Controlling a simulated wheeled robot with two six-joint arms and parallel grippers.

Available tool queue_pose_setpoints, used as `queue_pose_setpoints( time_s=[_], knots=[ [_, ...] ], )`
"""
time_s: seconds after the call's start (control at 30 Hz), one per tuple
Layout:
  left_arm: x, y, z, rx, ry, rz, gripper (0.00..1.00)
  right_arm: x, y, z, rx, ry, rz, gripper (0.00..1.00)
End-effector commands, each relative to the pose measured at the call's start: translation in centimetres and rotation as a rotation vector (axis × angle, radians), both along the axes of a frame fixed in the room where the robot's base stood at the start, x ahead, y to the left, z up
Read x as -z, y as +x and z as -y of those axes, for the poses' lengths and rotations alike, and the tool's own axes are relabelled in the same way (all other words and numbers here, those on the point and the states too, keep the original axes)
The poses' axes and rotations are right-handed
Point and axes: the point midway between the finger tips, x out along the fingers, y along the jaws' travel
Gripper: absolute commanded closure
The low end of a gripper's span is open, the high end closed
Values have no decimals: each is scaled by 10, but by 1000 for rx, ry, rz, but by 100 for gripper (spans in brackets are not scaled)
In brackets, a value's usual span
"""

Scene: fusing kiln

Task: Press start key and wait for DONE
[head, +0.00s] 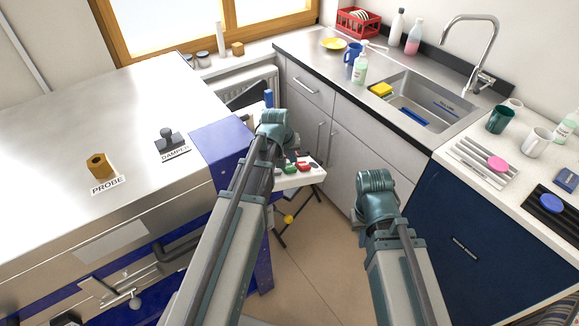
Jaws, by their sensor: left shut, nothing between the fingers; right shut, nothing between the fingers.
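The steel-topped kiln (90,110) fills the left side, with labels PROBE and DAMPER on its top. A small white control panel (312,176) juts out beside its blue corner, with a green key (291,169) and a red key (304,166). The left part of this panel is hidden behind my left arm. No readable display or DONE sign shows. My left gripper (273,119) is shut and empty, farther back than the panel in the picture. My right gripper (375,183) is shut and empty, to the right of the panel, before the grey cabinets.
A sink counter (310,52) runs along the back, with bottles and a blue mug (352,54). A dark blue cabinet (470,240) with a light top holding mugs and trays stands at right. A brass probe fitting (97,165) and damper knob (169,139) stand on the kiln. Floor shows between the arms.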

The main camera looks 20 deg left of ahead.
Motion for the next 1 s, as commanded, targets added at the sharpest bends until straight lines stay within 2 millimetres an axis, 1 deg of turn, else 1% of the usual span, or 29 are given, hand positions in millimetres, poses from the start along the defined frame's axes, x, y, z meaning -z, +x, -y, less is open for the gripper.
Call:
queue_pose_setpoints(
  time_s=[0.53, 0.83, 1.0],
  knots=[
    [0, 0, 0, 0, 0, 0, 100, 0, 0, 0, 0, 0, 0, 100],
    [8, -3, -2, 0, 0, 0, 100, 8, 0, 0, 0, 0, 0, 100],
    [8, -3, -2, 0, 0, 0, 100, 8, 0, 0, 0, 0, 0, 100]
  ],
)
